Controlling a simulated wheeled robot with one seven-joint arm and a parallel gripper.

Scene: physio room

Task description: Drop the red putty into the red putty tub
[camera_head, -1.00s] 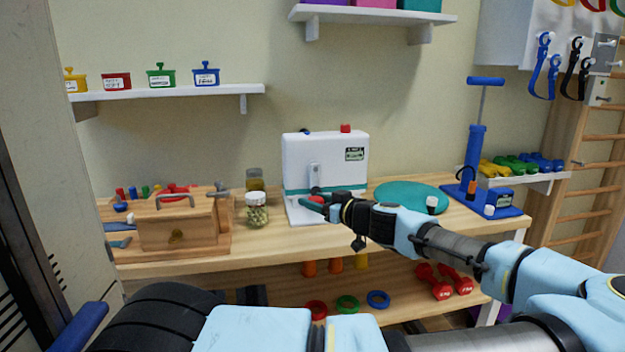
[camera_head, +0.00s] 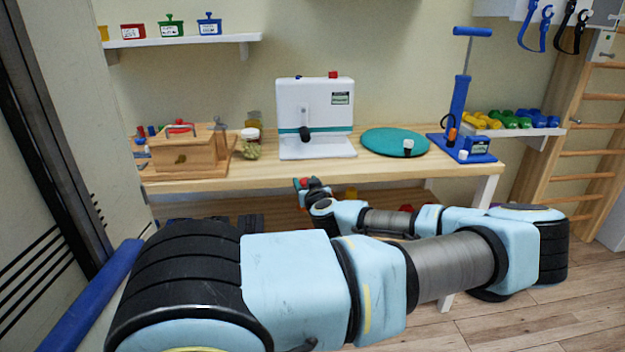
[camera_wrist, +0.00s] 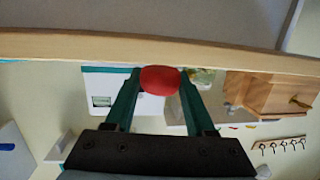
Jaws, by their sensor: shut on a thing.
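The red putty (camera_wrist: 159,80) is a rounded red lump between the two teal fingers of my gripper (camera_wrist: 155,88) in the wrist view. The gripper is shut on it. In the head view, my gripper (camera_head: 304,184) holds the putty just in front of the bench's front edge, below the white machine. The red putty tub (camera_head: 133,32) stands on the white wall shelf at upper left, far from the gripper. It shows no knobbed lid, unlike the green tub (camera_head: 172,27) and blue tub (camera_head: 209,25). The tub's inside is hidden.
The wooden bench (camera_head: 385,172) bears a white machine (camera_head: 317,115), a glass jar (camera_head: 250,148), a wooden box (camera_head: 180,152), a teal disc (camera_head: 385,140) and a blue pump (camera_head: 459,110). The wall shelf (camera_head: 190,42) hangs above the bench's left end. Open floor shows at lower right.

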